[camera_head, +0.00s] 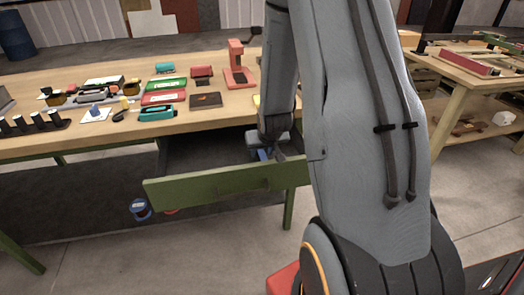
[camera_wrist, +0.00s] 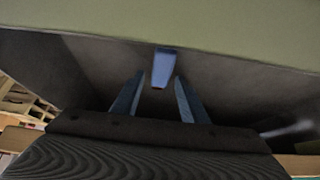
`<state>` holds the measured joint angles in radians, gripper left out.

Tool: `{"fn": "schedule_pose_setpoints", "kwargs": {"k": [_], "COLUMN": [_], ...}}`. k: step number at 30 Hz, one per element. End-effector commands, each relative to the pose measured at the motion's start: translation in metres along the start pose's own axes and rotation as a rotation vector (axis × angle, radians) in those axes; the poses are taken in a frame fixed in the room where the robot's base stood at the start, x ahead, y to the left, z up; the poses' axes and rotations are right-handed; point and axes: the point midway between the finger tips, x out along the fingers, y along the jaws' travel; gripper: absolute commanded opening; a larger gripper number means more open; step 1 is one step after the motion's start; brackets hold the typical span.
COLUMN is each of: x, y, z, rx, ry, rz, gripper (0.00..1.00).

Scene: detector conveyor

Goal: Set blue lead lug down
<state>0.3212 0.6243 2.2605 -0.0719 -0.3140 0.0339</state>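A small blue piece, which looks like the blue lead lug (camera_wrist: 164,66), shows in the wrist view just past and between my fingertips. My gripper (camera_wrist: 159,77) has its two bluish fingers spread, with a visible gap on the left of the lug; the right fingertip is close to it. In the head view my gripper (camera_head: 266,155) reaches down into the open drawer, behind its green front (camera_head: 215,185). The lug cannot be told apart from my fingers there. Whether the lug rests on the drawer floor is not clear.
The wooden workbench (camera_head: 60,88) above the drawer carries green, red and teal cases, a red stand (camera_head: 238,70) and several dark cylinders (camera_head: 35,122). A blue container (camera_head: 140,209) is below the drawer. The drawer's left part looks empty and dark.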

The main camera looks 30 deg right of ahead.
Motion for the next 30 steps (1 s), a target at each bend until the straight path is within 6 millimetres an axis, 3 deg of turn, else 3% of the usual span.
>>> {"fn": "schedule_pose_setpoints", "kwargs": {"k": [11,30], "x": [-0.008,-0.103], "y": [0.0,0.0], "z": [-0.003,-0.003], "rx": [0.0,-0.001], "ry": [0.001,0.003], "rz": [0.0,0.0], "gripper": [0.4,0.4]}}
